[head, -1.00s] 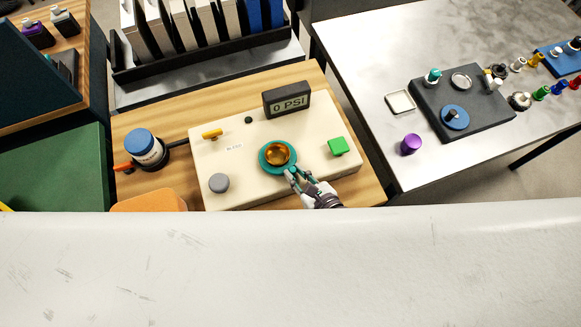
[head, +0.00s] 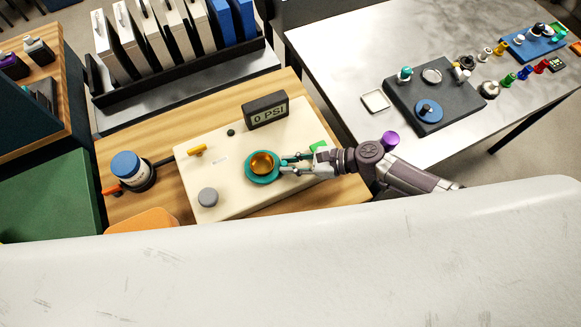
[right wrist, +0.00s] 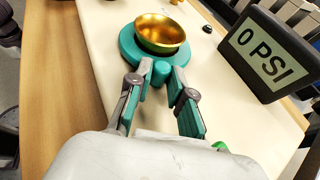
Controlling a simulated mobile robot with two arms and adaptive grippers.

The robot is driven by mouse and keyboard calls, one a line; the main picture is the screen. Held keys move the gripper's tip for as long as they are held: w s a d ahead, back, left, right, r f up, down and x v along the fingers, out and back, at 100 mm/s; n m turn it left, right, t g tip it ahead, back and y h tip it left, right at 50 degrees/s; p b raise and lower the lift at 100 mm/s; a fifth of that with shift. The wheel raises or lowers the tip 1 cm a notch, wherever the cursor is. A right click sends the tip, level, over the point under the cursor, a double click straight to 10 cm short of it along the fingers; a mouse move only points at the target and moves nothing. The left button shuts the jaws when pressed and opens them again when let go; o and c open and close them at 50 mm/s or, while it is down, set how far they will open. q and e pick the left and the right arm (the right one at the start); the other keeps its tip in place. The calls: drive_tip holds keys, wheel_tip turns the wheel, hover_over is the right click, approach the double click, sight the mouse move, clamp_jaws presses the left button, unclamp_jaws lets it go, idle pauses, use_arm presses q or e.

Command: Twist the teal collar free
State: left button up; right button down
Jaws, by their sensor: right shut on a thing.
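The teal collar (head: 249,177) is a ring around a gold dome (head: 262,163) on top of a cream panel box (head: 228,195). My right gripper (head: 285,164) reaches in from the right. Its fingers are shut on a small teal lug at the collar's edge. In the right wrist view the collar (right wrist: 130,50) lies ahead, and the fingertips (right wrist: 160,72) press the lug (right wrist: 161,70) from both sides. The gold dome (right wrist: 160,32) sits in the collar's middle. My left gripper is not in view.
A display reading 0 PSI (head: 267,110) stands at the panel's back. A yellow lever (head: 197,150), a grey knob (head: 208,197) and a green button (head: 318,146), partly covered by my right gripper, are on the panel. A blue-capped jar (head: 127,166) stands left.

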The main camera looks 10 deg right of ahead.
drive_tip(key=shift+w+n, duration=0.1)
drive_tip(key=shift+n, duration=0.2)
drive_tip(key=c, duration=1.1)
unclamp_jaws()
drive_tip(key=shift+o, duration=0.2)
drive_tip(key=shift+d+r, duration=0.1)
drive_tip(key=shift+d, duration=0.2)
drive_tip(key=v, duration=1.1)
drive_tip(key=shift+w+d, duration=0.1)
drive_tip(key=shift+d, duration=0.05)
